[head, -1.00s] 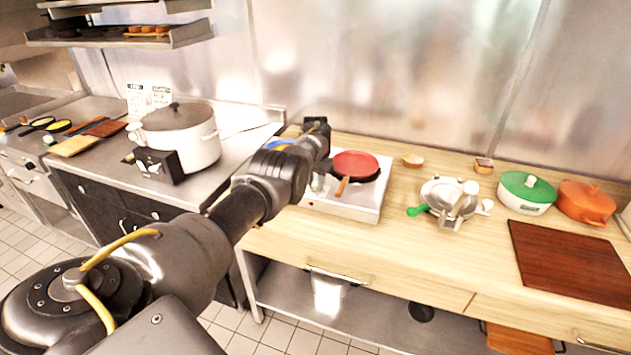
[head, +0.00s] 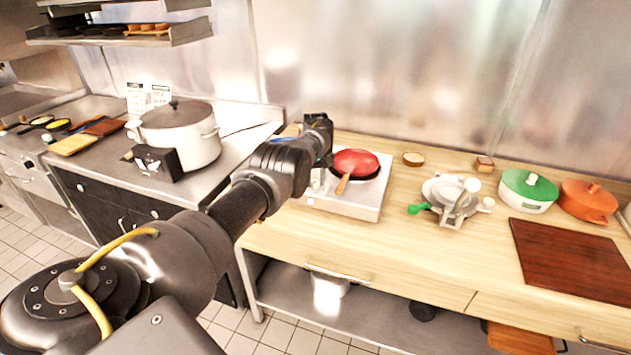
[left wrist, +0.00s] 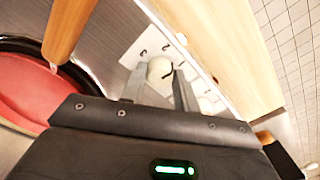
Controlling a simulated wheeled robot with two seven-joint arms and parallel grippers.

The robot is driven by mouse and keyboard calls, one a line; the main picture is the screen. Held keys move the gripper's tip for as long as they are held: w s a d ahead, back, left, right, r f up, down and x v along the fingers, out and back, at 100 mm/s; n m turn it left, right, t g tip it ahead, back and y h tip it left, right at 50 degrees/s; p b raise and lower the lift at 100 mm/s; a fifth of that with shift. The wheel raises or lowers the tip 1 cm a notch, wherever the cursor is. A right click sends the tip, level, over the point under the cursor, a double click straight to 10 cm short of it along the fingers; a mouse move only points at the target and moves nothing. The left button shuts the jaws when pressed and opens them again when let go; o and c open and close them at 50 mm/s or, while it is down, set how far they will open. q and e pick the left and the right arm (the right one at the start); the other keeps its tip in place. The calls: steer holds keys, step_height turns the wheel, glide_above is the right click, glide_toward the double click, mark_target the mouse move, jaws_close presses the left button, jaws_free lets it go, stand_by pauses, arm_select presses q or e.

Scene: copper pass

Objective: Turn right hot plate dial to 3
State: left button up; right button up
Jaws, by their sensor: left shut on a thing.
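The hot plate (head: 352,210) is a flat silver unit at the left end of the wooden counter. Its pale front panel shows in the left wrist view (left wrist: 146,45) with dark markings. A white round dial (left wrist: 160,68) sits between the two fingers of my left gripper (left wrist: 159,84), which is shut on it. A second white dial (left wrist: 206,104) shows beyond the other finger. In the head view my left gripper (head: 319,178) is at the hot plate's left front, and my wrist hides part of the plate. The dial's pointer setting cannot be read. My right gripper is out of view.
A red pan (head: 355,162) with a wooden handle (head: 343,184) sits on the hot plate; the handle (left wrist: 68,28) reaches close to my left gripper. A large pot (head: 180,135) stands left. A green-handled utensil (head: 418,209) and a cutting board (head: 570,257) lie right.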

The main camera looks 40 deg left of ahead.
arm_select(q)
steer(key=n+b, duration=0.1)
steer(key=n, duration=0.4)
steer(key=shift+f+n+b, duration=0.1)
steer(key=shift+n+b, duration=0.2)
steer(key=shift+b, duration=0.05)
steer(key=n+b, duration=0.2)
steer(key=n, duration=0.3)
steer(key=n+b, duration=0.1)
steer(key=n, duration=0.3)
steer(key=shift+n, duration=0.4)
steer(key=n+b, duration=0.1)
steer(key=n, duration=0.3)
steer(key=shift+n, duration=0.4)
steer(key=o, duration=1)
